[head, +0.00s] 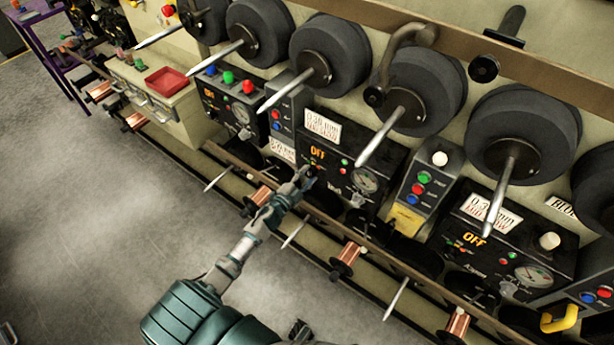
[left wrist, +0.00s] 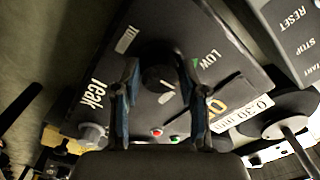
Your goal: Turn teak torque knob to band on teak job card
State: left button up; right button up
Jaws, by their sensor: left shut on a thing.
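The teak panel (head: 345,152) is a black box on the machine face, with an orange OFF display, small red and green lights and a round gauge (head: 364,180). In the left wrist view it carries the word teak and LOW beside the knob. The dark teak torque knob (left wrist: 158,78) sits between my left fingers. My left gripper (head: 308,178) is shut on that knob, which it mostly hides in the head view. The white job card (head: 322,127) stands above the panel; its first line reads 0.30 mm, its second is unclear. A dark part at the bottom edge may be my right gripper (head: 300,331).
Large grey spools with metal spindles (head: 392,137) jut out above the panel. A button box (head: 425,187) stands to its right, and a similar panel (head: 500,250) further right. Copper bobbins (head: 347,259) line a low rail. The floor (head: 90,230) at left is clear.

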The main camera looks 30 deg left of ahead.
pick_arm(q)
jog(key=shift+f, duration=0.1)
jog(key=shift+m, duration=0.3)
jog(key=o, duration=1.1)
jog(key=shift+o, duration=0.2)
jog(key=s, duration=1.2)
jog(key=shift+a, duration=0.45)
